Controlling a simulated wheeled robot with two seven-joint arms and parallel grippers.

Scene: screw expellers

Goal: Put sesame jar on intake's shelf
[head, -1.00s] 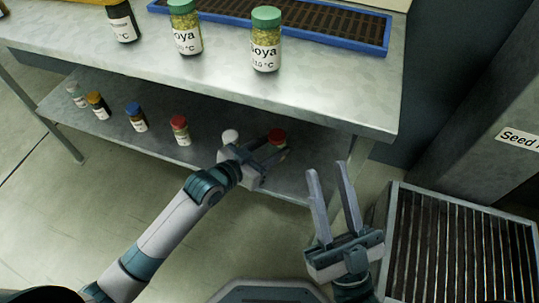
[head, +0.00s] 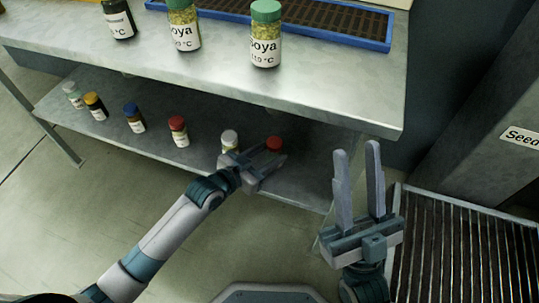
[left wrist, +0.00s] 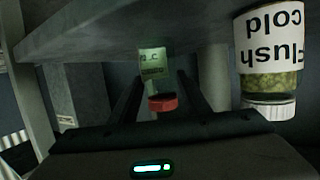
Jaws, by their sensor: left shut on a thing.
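My left gripper (head: 274,155) reaches under the table top to the lower shelf. It is shut on a red-capped jar (head: 274,143), which is mostly hidden by the fingers. In the left wrist view this jar (left wrist: 155,75) appears upside down between the fingers, with a pale label ending in "°C"; its name cannot be read. Another red-capped jar (head: 178,130) stands further left on the shelf, its label too small to read. My right gripper (head: 357,150) is open and empty, in front of the table's right end.
A white-capped jar labelled "Flush cold" (left wrist: 268,65) stands close beside the left gripper. Several other jars line the lower shelf (head: 80,130). Green-capped soya jars (head: 265,35) and a blue-rimmed tray (head: 340,35) are on the table top. A slatted grate (head: 460,250) lies at right.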

